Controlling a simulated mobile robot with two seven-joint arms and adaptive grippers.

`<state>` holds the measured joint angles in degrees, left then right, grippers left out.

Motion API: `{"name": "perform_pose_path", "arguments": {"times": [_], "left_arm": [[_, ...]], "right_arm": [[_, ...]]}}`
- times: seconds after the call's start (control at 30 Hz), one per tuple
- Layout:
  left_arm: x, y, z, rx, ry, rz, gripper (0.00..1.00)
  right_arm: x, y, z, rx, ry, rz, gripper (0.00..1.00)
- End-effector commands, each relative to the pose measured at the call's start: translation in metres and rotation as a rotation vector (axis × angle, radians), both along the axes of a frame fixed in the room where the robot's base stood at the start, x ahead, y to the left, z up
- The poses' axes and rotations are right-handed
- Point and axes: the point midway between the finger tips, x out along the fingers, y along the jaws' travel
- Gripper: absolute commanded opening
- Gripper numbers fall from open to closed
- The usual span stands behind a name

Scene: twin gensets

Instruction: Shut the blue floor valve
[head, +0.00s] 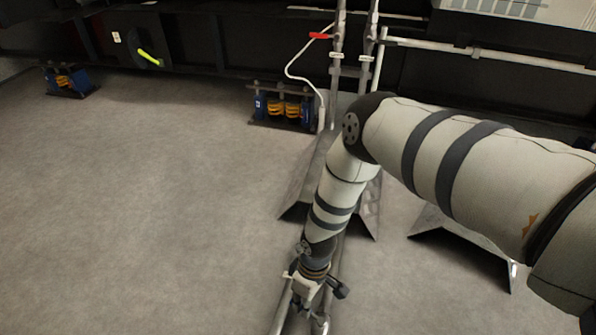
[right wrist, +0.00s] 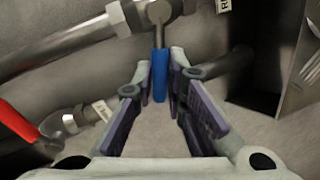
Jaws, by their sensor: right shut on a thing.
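The blue valve handle (right wrist: 160,76) shows in the right wrist view as a blue lever coming off a metal valve body (right wrist: 158,12) on a grey pipe (right wrist: 62,42). The lever points toward my gripper and lies at a steep angle across the pipe. My right gripper (right wrist: 161,68) is shut on the lever, with a fingertip on each side of it. In the head view my right gripper (head: 310,285) is low at the bottom centre, over the floor pipes. The blue handle cannot be made out there. My left gripper is not in view.
A red lever (right wrist: 17,122) on another pipe lies left in the right wrist view. In the head view, a red handle (head: 321,36) sits on upright pipes, and blue-and-yellow mounts (head: 283,106) stand behind. Angled metal plates (head: 455,238) flank the pipes. The floor at left is clear.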

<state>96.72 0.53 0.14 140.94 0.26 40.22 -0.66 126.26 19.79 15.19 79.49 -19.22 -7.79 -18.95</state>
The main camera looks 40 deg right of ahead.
Motion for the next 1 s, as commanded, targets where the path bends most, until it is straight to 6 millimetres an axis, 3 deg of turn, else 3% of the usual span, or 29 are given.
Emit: {"name": "perform_pose_path", "arguments": {"times": [0.4,1.0], "left_arm": [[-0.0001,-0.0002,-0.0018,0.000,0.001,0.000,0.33],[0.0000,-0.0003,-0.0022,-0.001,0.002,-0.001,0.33]], "right_arm": [[-0.0076,0.0058,-0.0005,0.000,0.001,0.237,0.00],[-0.0097,0.0091,-0.0004,0.000,0.001,0.310,0.00]]}}
